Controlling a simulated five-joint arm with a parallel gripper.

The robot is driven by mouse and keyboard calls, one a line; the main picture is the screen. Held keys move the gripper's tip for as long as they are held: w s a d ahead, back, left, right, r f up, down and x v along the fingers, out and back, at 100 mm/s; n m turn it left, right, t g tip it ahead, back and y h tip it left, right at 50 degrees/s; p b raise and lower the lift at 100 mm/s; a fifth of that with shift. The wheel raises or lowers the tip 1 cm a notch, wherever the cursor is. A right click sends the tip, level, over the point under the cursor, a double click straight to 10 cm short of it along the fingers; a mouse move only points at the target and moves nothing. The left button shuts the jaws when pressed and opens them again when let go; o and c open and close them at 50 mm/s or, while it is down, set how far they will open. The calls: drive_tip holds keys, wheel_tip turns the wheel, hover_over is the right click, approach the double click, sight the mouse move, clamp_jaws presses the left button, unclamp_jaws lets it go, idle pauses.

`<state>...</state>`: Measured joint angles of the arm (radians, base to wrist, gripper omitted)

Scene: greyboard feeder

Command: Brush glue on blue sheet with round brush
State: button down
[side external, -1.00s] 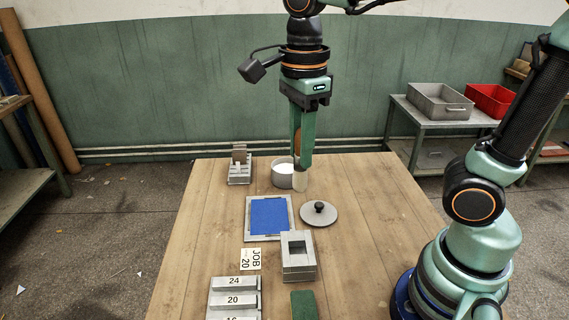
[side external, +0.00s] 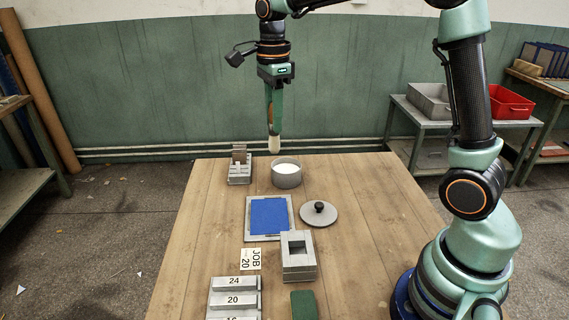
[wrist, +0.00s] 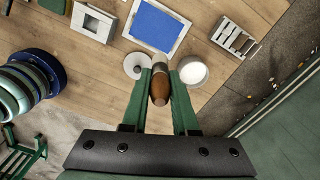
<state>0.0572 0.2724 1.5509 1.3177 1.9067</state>
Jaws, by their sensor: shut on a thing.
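My gripper (side external: 274,105) is shut on the round brush and holds it upright in the air near the glue pot. The brush shows its pale bristles (side external: 274,145) in the side view and its brown wooden handle (wrist: 160,88) in the wrist view. The grey pot (side external: 287,179) with white glue stands at the table's far edge; it also shows in the wrist view (wrist: 191,72). The blue sheet (side external: 269,216) lies flat in a grey frame (side external: 248,232) nearer the camera, and in the wrist view it is at the top (wrist: 155,25).
A round grey lid (side external: 319,214) lies right of the sheet. A slotted rack (side external: 240,172) stands left of the pot. A square grey block with an opening (side external: 298,262), a JOB 20 card (side external: 250,259), numbered bars (side external: 235,299) and a green pad (side external: 304,305) are nearer the camera.

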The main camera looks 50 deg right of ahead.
drive_tip(key=w+d+f, duration=0.3)
drive_tip(key=d, duration=0.3)
drive_tip(key=w+d+f, duration=0.4)
drive_tip(key=d, duration=0.2)
wheel_tip(320, 180, down, 9)
idle(0.5)
drive_tip(key=shift+s+f, duration=0.1)
idle(1.0)
drive_tip(key=shift+r, duration=3)
drive_tip(key=shift+r, duration=2)
